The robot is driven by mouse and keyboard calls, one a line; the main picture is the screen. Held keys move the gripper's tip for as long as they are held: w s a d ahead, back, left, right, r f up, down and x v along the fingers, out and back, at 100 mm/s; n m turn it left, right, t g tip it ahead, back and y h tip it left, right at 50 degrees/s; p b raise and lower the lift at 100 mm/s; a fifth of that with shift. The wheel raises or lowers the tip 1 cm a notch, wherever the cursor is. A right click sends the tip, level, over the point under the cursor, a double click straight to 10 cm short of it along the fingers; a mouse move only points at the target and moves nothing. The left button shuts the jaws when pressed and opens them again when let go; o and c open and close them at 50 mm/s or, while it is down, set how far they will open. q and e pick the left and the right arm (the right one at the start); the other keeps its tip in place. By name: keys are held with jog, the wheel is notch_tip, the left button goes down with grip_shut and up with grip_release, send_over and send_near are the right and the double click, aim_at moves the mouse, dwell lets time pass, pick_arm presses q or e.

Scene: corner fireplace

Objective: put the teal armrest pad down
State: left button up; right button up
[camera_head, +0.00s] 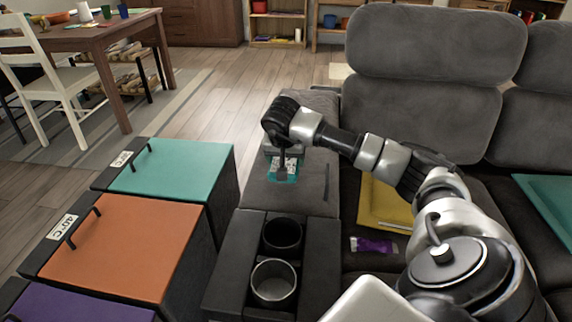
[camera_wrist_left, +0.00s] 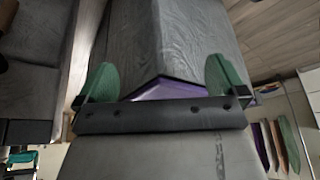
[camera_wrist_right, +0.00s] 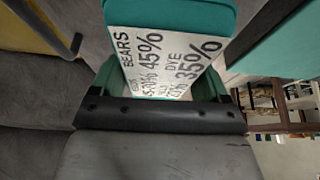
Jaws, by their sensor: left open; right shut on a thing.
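My right gripper (camera_head: 283,160) reaches left over the grey sofa armrest (camera_head: 300,197), pointing down. It is shut on the teal armrest pad (camera_head: 284,178), a small part of which shows below the fingers. In the right wrist view, the pad (camera_wrist_right: 200,14) is teal with a white printed label reading "BEARS 45%" and "DYE 35%", between the fingers (camera_wrist_right: 168,85). I cannot tell whether the pad touches the armrest. My left gripper (camera_wrist_left: 166,80) is open, with green fingers apart; a purple surface (camera_wrist_left: 168,90) shows behind its palm bar. It is outside the head view.
Bins with teal (camera_head: 175,168), orange (camera_head: 130,245) and purple (camera_head: 75,305) lids stand left of the armrest. A cup-holder console (camera_head: 225,265) is in front of it. A yellow panel (camera_head: 380,205) and purple packet (camera_head: 373,245) lie on the seat. Floor beyond is open.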

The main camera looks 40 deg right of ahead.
pick_arm(q)
jog(key=w, duration=0.1)
jog(key=w+t, duration=0.1)
jog(key=w+d+t, duration=0.1)
jog(key=shift+w+r+h+b, duration=0.15)
jog(key=shift+r+h+b, duration=0.15)
jog(key=shift+b, duration=0.1)
pick_arm(e)
notch_tip(320, 180, down, 4)
jog(key=shift+r, duration=0.25)
pick_arm(q)
jog(key=shift+w+d+r+t, duration=0.1)
jog(key=shift+w+r+t, duration=0.05)
jog(key=shift+t, duration=0.15)
pick_arm(e)
jog(key=shift+f, duration=0.1)
pick_arm(q)
jog(key=shift+w, duration=0.15)
pick_arm(e)
jog(key=o, duration=0.9)
pick_arm(q)
jog(key=shift+r, duration=0.1)
